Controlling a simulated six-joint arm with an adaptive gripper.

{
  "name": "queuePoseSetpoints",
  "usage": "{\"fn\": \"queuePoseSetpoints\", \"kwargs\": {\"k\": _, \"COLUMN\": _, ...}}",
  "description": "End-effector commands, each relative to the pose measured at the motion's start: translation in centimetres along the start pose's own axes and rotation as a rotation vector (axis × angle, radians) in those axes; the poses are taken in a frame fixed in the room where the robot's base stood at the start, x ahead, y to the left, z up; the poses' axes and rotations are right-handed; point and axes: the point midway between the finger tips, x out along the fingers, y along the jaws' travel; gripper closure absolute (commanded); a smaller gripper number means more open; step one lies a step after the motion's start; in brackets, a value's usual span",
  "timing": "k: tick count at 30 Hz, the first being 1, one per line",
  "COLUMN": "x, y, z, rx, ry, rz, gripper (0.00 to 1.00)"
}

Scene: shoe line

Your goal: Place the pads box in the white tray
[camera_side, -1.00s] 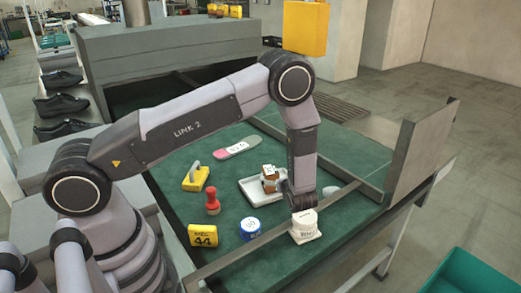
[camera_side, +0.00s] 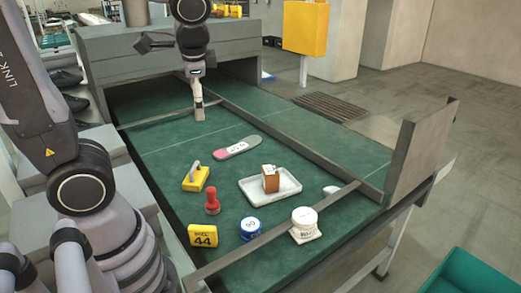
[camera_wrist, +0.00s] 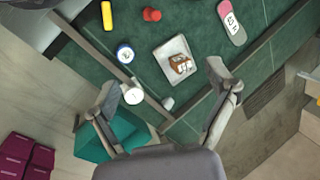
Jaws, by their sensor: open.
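A small brown box with a white top (camera_side: 271,180), which looks like the pads box, stands upright in the white tray (camera_side: 254,198). The wrist view also shows the box (camera_wrist: 180,65) inside the tray (camera_wrist: 164,51); its lettering is too small to read. My gripper (camera_side: 197,112) is well away from the tray, toward the back of the green table in the side view. In the wrist view its fingers (camera_wrist: 174,82) are spread wide with nothing between them.
A white round tub (camera_side: 304,218), a blue-and-white tin (camera_side: 250,227), a red stamp (camera_side: 212,202), a yellow "44" block (camera_side: 203,236), a yellow-handled tool (camera_side: 195,178) and a pink-grey sole (camera_side: 237,148) lie around the tray. Grey rails (camera_side: 300,150) cross the green surface.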

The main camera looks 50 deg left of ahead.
Motion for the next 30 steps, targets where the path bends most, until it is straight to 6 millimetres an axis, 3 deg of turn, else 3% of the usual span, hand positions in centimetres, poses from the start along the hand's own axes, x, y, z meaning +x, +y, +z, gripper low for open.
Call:
{"fn": "queuePoseSetpoints", "kwargs": {"k": 3, "x": -2.8, "y": 2.0, "z": 2.9, "rx": -0.200, "ry": 0.172, "rz": 0.107, "gripper": 0.15}}
{"fn": "queuePoseSetpoints", "kwargs": {"k": 10, "x": -5.6, "y": 5.0, "z": 5.3, "rx": -0.412, "ry": 0.384, "rz": 0.254, "gripper": 0.15}}
{"fn": "queuePoseSetpoints", "kwargs": {"k": 30, "x": -6.0, "y": 5.6, "z": 5.7, "rx": -0.445, "ry": 0.420, "rz": 0.282, "gripper": 0.15}}
